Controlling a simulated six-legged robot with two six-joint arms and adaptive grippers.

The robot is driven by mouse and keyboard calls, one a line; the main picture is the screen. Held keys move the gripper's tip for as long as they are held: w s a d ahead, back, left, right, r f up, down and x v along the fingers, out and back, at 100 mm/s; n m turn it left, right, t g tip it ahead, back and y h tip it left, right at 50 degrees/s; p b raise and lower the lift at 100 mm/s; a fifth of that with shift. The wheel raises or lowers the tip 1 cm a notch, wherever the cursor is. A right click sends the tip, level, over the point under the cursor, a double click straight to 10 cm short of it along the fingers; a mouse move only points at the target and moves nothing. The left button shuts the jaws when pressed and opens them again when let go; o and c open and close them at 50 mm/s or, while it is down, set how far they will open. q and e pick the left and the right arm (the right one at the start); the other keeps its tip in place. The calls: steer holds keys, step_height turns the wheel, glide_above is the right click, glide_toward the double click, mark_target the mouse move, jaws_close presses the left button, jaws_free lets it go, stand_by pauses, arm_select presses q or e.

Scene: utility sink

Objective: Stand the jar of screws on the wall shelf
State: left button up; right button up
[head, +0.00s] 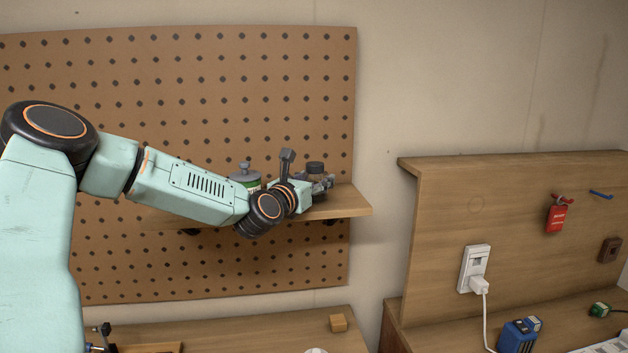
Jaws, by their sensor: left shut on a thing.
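The wall shelf (350,203) is a wooden board fixed to the brown pegboard. The jar of screws (316,168) shows mainly as a dark lid above and behind my left gripper (322,184). The gripper is shut on the jar at the right part of the shelf. Most of the jar is hidden by the gripper, so I cannot tell whether its base touches the board. My left arm reaches in from the left across the shelf front. My right gripper is out of view.
A green container with a grey top (245,176) stands on the shelf left of the jar, partly behind my arm. A wooden panel (500,210) with a white socket (474,268) stands to the right.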

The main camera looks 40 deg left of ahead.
arm_select(q)
steer(key=shift+s+d+b, duration=0.1)
steer(key=shift+d+b, duration=0.1)
steer(key=shift+b, duration=0.2)
steer(key=o, duration=1.1)
steer(key=shift+c, duration=0.2)
steer(key=o, duration=0.4)
steer(key=shift+a+f, duration=0.1)
steer(key=shift+a, duration=0.1)
steer(key=shift+c, duration=0.2)
steer(key=shift+d, duration=0.1)
